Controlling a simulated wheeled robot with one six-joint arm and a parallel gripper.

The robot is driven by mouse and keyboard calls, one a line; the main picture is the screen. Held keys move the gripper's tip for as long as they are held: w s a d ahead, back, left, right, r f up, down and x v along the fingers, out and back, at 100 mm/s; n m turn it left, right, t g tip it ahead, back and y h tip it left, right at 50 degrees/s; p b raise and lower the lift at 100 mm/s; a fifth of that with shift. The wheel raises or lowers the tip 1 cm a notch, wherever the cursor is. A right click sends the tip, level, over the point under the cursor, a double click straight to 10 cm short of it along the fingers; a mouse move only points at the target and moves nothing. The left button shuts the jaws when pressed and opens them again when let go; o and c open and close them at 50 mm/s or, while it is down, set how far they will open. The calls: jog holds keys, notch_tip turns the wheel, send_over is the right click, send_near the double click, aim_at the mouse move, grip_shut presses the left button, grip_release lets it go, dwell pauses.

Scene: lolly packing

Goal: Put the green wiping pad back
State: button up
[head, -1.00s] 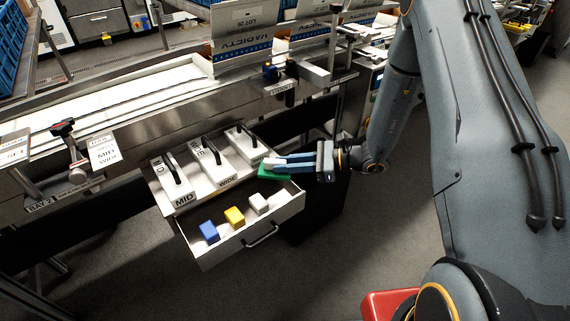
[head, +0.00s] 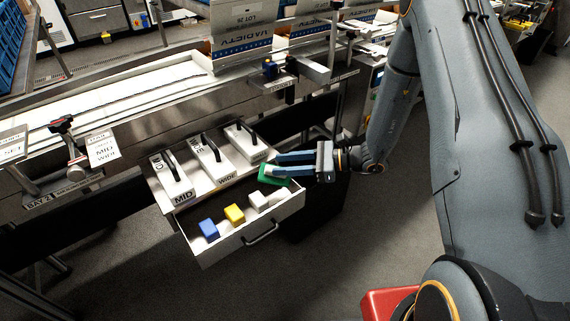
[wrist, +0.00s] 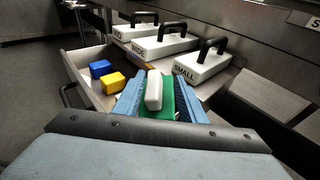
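In the wrist view the green (wrist: 167,95) shows between my two fingers. A white block (wrist: 154,90) overlaps it there; whether it rests on the pad I cannot tell. In the wrist view the fingers (wrist: 160,92) stand apart on either side of the green and white. The pad's far side is partly hidden by the fingers.
The conveyor frame is behind.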

jog(key=shift+r, duration=0.1)
jog(key=shift+r, duration=0.3)
jog(key=r+v, duration=0.1)
jog(key=v, duration=1.1)
jog(key=s+d+r+n+g+h, duration=0.1)
jog(key=s+r+n+g+h, duration=0.3)
jog(key=s, duration=0.3)
jog(key=s+r+n+g+h, duration=0.2)
jog(key=s+n+h, duration=0.1)
jog(key=s+n, duration=0.3)
jog(key=s+d+r+n+t+h, duration=0.3)
jog(key=s+d+r+n+h, duration=0.2)
jog(key=s+d+n+h, duration=0.2)
jog(key=shift+s+d+n+h+b, duration=0.2)
jog(key=shift+d+n+h+b, duration=0.25)
jog(key=shift+d, duration=0.65)
jog(key=shift+r, duration=0.15)
